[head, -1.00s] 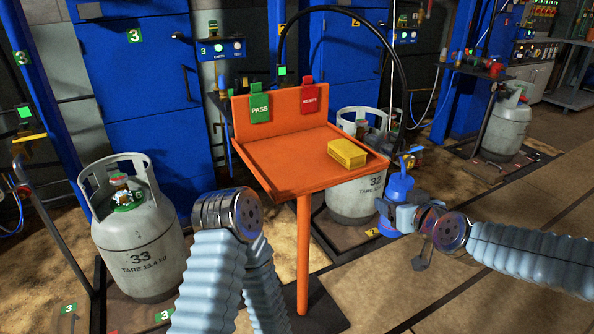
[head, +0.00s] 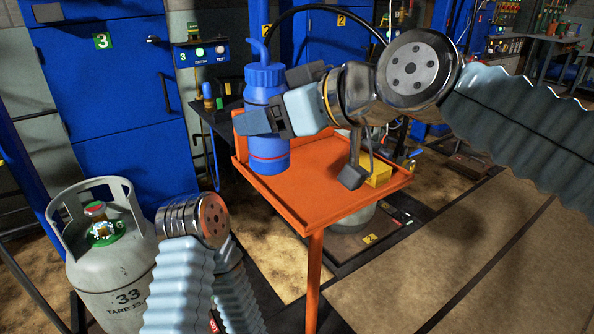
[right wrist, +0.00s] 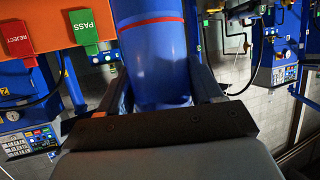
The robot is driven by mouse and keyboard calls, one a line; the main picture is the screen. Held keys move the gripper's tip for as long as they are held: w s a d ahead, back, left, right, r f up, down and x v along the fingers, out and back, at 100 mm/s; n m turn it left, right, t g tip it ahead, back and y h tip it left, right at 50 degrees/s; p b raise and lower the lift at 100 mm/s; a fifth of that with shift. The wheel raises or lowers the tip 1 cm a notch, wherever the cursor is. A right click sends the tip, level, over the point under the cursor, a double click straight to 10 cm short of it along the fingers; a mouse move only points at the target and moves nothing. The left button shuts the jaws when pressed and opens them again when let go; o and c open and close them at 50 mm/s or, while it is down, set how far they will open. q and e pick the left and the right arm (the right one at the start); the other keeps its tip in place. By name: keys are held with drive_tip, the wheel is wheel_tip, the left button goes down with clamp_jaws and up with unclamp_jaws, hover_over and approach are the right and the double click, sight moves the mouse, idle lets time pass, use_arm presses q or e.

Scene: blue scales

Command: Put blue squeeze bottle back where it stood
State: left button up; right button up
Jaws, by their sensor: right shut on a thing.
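The blue squeeze bottle (head: 268,152) is upright in the head view, with a ribbed cap, a bent spout and a red band low on its body. My right gripper (head: 270,122) is shut on its middle. The bottle hangs in front of the orange stand's tray (head: 312,215); I cannot tell its exact height above it. In the right wrist view the bottle (right wrist: 152,50) fills the top middle between the fingers. My left arm shows low in the head view, but its gripper fingers do not show.
A yellow block (head: 378,174) lies on the tray's right side, partly behind my right wrist. A grey gas cylinder (head: 112,250) marked 33 stands at left. Green PASS (right wrist: 84,28) and red REJECT (right wrist: 17,40) tags show in the wrist view. A dark bench (head: 215,118) is behind.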

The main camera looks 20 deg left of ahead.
drive_tip(key=w+d+f, duration=0.1)
drive_tip(key=w+f, duration=0.3)
drive_tip(key=w+d+f+b, duration=0.1)
drive_tip(key=w+f, duration=0.2)
drive_tip(key=w, duration=0.1)
drive_tip(key=w+d+f+b, duration=0.1)
drive_tip(key=w+f, duration=0.3)
drive_tip(key=shift+w+f, duration=0.25)
drive_tip(key=shift+f, duration=0.45)
drive_tip(key=shift+f, duration=0.1)
drive_tip(key=o, duration=1.4)
